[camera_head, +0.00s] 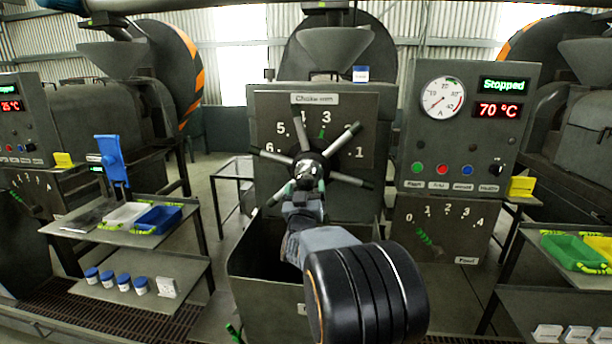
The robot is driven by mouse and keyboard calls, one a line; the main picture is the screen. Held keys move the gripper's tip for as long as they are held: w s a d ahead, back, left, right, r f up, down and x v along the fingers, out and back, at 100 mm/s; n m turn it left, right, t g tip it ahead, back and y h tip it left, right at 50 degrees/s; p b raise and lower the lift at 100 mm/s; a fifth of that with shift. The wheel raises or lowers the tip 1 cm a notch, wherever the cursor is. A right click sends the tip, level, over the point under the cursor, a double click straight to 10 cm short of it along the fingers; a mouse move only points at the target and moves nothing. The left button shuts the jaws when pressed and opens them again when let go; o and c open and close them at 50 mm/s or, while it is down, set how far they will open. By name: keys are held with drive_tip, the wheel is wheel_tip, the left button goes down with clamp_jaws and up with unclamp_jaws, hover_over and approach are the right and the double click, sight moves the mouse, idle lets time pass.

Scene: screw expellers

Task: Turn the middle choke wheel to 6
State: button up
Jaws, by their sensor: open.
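The middle choke wheel (344,138) is a dark, spoked handwheel with pale grey grips, on the front panel of the middle machine. A "Choke mm" label (315,99) and white numerals are above and around it. The 6 (269,148) is on the left and the 1 is on the right. A small green mark (322,132) shows just below the 3. My gripper (309,174) is open in front of the wheel's hub and overlaps it in the picture. I cannot tell if it touches. My arm hides the lower part of the wheel.
A control panel (463,150) on the right has a gauge, "Stopped" and 70 °C displays, and buttons. A lower feed dial (440,226) is beneath it. An open grey bin (258,250) stands below the wheel. Side tables with trays (160,219) and jars flank the machine.

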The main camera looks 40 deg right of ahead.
sight(310, 172)
drive_tip(key=shift+p+x, duration=0.5)
drive_tip(key=shift+x, duration=1.45)
drive_tip(key=shift+c, duration=0.3)
drive_tip(key=c, duration=1.2)
